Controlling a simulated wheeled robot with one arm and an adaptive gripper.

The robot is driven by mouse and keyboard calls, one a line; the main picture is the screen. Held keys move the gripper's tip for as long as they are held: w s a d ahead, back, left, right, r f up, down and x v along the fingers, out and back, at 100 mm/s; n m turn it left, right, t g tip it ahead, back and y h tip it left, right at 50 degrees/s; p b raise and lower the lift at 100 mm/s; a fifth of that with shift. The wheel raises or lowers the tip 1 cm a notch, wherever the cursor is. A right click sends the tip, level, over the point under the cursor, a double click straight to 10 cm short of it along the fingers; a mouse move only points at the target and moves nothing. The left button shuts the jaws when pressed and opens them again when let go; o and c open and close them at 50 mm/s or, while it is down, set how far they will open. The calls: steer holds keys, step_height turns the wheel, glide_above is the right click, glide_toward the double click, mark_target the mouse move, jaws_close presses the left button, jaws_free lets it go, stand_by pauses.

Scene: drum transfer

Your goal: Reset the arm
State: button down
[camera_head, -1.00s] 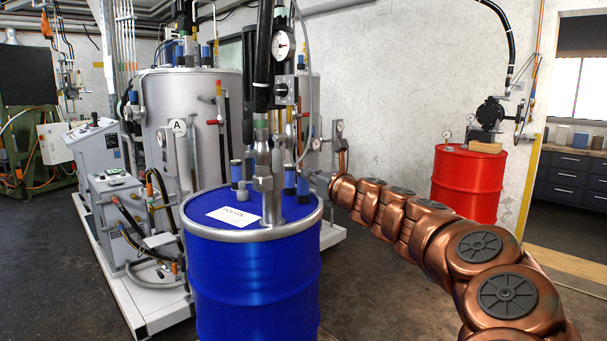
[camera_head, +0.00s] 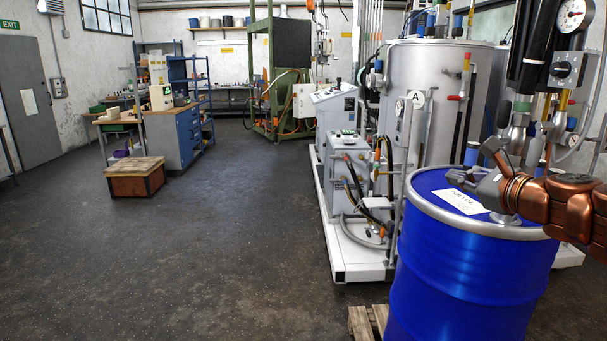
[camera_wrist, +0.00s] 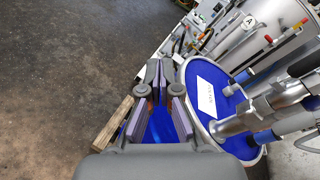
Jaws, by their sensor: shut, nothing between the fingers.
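My copper-coloured arm comes in from the right edge in the head camera view. My gripper (camera_head: 462,178) is shut and empty, and it appears in front of the blue drum's lid. In the wrist view my gripper's fingers (camera_wrist: 159,72) are together, with the blue drum (camera_wrist: 212,92) just to their right. The blue drum (camera_head: 460,270) stands upright with a silver rim and a white label (camera_head: 461,201) on its lid. Part of the lid is hidden behind my arm. I cannot tell the exact gap between gripper and drum.
A wooden pallet (camera_head: 362,324) shows under the drum. A hose and valve assembly with a gauge (camera_head: 571,14) rises at the drum's right. A grey tank skid (camera_head: 355,268) stands behind. The floor to the left is open, with a wooden crate (camera_head: 136,178) farther back.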

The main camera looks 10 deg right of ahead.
steer(key=a+f+n+g+y, duration=0.2)
steer(key=a+f+n, duration=0.15)
steer(key=a, duration=0.45)
steer(key=a+f+n+g+y, duration=0.2)
steer(key=a+n, duration=0.3)
steer(key=a, duration=0.3)
steer(key=s+a+f+n+g+p, duration=0.1)
steer(key=s+a+f+n+g, duration=0.4)
steer(key=s+a+f+n, duration=0.45)
steer(key=s+a+f+n+g+h, duration=0.2)
steer(key=s+a+f+n+g, duration=0.4)
steer(key=s, duration=0.4)
steer(key=s+d+f+n+g+h+p, duration=0.1)
steer(key=s+d+f+n+g+h, duration=0.2)
steer(key=s, duration=0.8)
steer(key=d+f+n, duration=0.1)
steer(key=d+f, duration=0.1)
steer(key=d, duration=0.1)
steer(key=shift+s+d+h, duration=0.15)
steer(key=shift+s+h, duration=0.15)
steer(key=shift+f, duration=0.1)
